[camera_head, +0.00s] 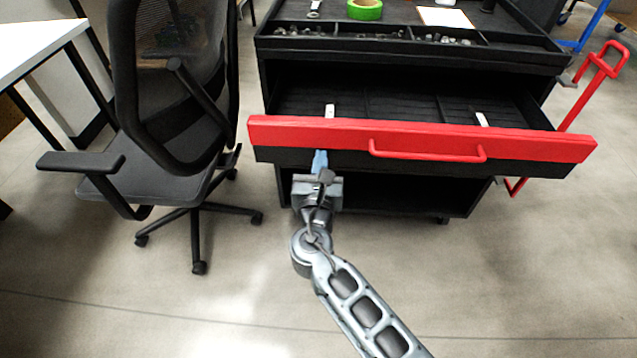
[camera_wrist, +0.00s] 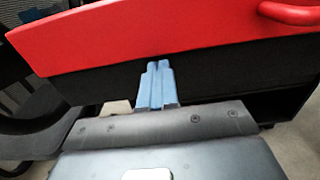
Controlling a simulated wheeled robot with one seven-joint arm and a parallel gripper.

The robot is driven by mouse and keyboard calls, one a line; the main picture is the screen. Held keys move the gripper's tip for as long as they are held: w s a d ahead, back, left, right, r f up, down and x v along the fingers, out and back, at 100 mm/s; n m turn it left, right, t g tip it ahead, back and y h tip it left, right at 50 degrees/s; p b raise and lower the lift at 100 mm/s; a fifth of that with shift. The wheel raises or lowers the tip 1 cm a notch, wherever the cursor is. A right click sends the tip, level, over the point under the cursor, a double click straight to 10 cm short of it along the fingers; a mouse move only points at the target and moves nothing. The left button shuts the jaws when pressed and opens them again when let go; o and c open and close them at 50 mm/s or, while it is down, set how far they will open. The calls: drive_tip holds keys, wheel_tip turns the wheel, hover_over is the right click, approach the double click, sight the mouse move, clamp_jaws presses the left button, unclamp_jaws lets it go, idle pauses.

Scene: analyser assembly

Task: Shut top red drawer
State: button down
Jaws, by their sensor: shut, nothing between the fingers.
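The top red drawer (camera_head: 330,132) of the black cabinet is pulled out, with its black inside showing from above. My gripper (camera_head: 320,160) is at the lower left part of the drawer front, left of the handle. Its blue fingers are shut together with nothing between them. In the wrist view the fingertips (camera_wrist: 157,68) are in front of the black lower part of the drawer, just below the red front (camera_wrist: 150,35). I cannot tell whether they touch it. The handle (camera_wrist: 290,12) shows at the upper right there.
A black office chair (camera_head: 165,110) stands close on the left. A red frame with a handle (camera_head: 600,68) stands at the right. The floor in front (camera_head: 520,270) is clear.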

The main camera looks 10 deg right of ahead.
sight(327, 102)
drive_tip(key=b+x, duration=0.5)
drive_tip(key=x, duration=0.7)
drive_tip(key=b+x, duration=0.6)
drive_tip(key=x, duration=0.5)
drive_tip(key=shift+w+d+f, duration=0.1)
drive_tip(key=shift+w+f, duration=0.15)
drive_tip(key=shift+w, duration=0.15)
drive_tip(key=shift+w+d+r+b, duration=0.1)
drive_tip(key=shift+w+d+b, duration=0.05)
drive_tip(key=shift+w+b, duration=0.25)
drive_tip(key=shift+w+d+r, duration=0.1)
drive_tip(key=shift+r, duration=0.25)
